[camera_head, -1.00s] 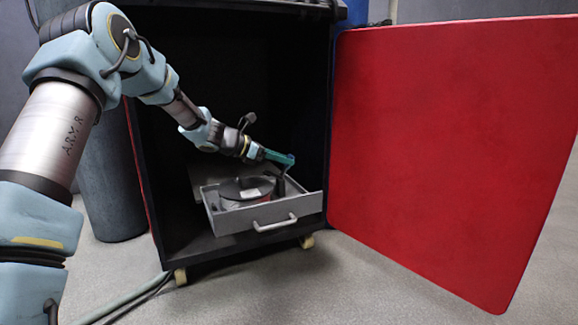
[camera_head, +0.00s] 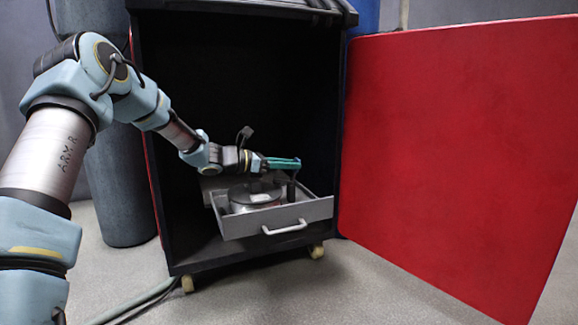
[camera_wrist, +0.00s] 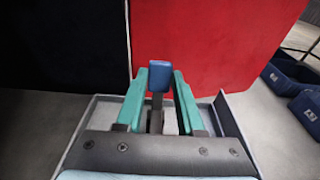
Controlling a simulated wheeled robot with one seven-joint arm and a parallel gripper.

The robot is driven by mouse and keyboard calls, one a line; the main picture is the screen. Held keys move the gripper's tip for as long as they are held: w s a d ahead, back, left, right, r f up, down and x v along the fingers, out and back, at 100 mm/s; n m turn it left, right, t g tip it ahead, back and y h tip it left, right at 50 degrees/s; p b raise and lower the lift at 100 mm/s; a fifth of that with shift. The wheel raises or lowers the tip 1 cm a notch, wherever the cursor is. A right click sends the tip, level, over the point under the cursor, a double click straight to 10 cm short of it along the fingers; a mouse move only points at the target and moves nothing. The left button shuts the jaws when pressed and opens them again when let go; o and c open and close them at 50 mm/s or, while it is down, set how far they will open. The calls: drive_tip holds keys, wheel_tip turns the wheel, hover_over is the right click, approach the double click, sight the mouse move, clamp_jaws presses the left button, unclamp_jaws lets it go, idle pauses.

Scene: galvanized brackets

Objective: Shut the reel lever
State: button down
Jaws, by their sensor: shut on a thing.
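The reel (camera_head: 256,196) is a round grey disc with a pale label, lying in an open grey drawer (camera_head: 285,217). The reel lever is a dark upright post (camera_head: 291,188) at the reel's right side. In the wrist view the lever has a blue tip (camera_wrist: 161,77) standing up between the two teal fingers. My gripper (camera_head: 297,163) reaches in from the left above the reel and is shut on the lever. My gripper hides the lever's upper part in the head view, and its palm hides the reel in the wrist view.
The drawer sits inside a dark cabinet (camera_head: 215,240) on casters. A large red door (camera_head: 450,150) stands open at the right. A grey cylinder (camera_head: 122,190) stands left of the cabinet. Blue bins (camera_wrist: 295,75) show at the right in the wrist view.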

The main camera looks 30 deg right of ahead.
drive_tip(key=shift+w, duration=0.1)
drive_tip(key=c, duration=0.5)
unclamp_jaws()
drive_tip(key=shift+a, duration=0.1)
drive_tip(key=p+v, duration=0.4)
drive_tip(key=v, duration=0.5)
drive_tip(key=shift+a+r+p, duration=0.15)
drive_tip(key=shift+r+p, duration=0.05)
drive_tip(key=shift+p, duration=0.15)
drive_tip(key=shift+a, duration=0.7)
drive_tip(key=shift+c, duration=0.5)
